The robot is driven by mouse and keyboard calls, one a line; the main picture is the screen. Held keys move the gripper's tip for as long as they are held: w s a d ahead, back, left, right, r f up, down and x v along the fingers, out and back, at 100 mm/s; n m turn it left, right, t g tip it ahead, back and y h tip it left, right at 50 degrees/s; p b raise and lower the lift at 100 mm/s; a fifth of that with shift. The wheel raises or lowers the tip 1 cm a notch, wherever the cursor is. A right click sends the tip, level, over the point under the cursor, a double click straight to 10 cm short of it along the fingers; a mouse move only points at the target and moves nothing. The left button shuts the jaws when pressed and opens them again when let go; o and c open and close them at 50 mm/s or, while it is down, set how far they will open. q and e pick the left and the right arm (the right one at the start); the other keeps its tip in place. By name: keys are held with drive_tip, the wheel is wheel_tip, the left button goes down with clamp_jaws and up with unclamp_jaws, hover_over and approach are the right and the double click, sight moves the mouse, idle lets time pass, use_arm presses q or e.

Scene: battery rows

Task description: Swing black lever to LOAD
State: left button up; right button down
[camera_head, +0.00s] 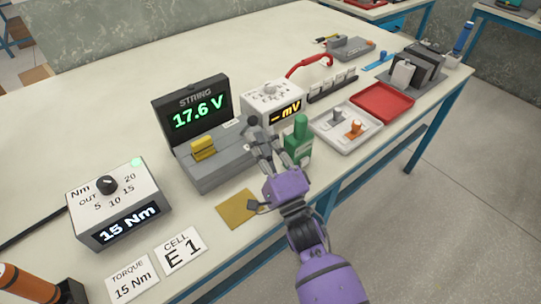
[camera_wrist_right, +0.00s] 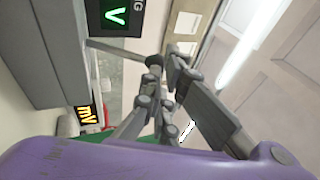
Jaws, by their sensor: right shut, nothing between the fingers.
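The grey STRING tester (camera_head: 215,168) reads 17.6 V on its raised screen (camera_head: 194,115) and carries a yellow block (camera_head: 203,148). A black knob (camera_head: 252,121) shows at its right end, by my right gripper (camera_head: 262,138). In the right wrist view the black knob (camera_wrist_right: 153,60) tops a thin grey rod (camera_wrist_right: 118,50), which reaches out from the tester. My right gripper (camera_wrist_right: 172,80) is shut and empty close beside the knob; contact cannot be told. The gripper partly hides the lever's base. No LOAD mark is readable. My left gripper is out of view.
A green bottle (camera_head: 299,140) stands just right of my right gripper. Behind it is a white meter (camera_head: 268,97) showing mV. A torque box (camera_head: 118,200) reading 15 Nm stands at left. A tan pad (camera_head: 238,209) and cards lie near the front edge. The back left table is clear.

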drive_tip(key=shift+w+a+r, duration=0.2)
drive_tip(key=shift+w, duration=0.3)
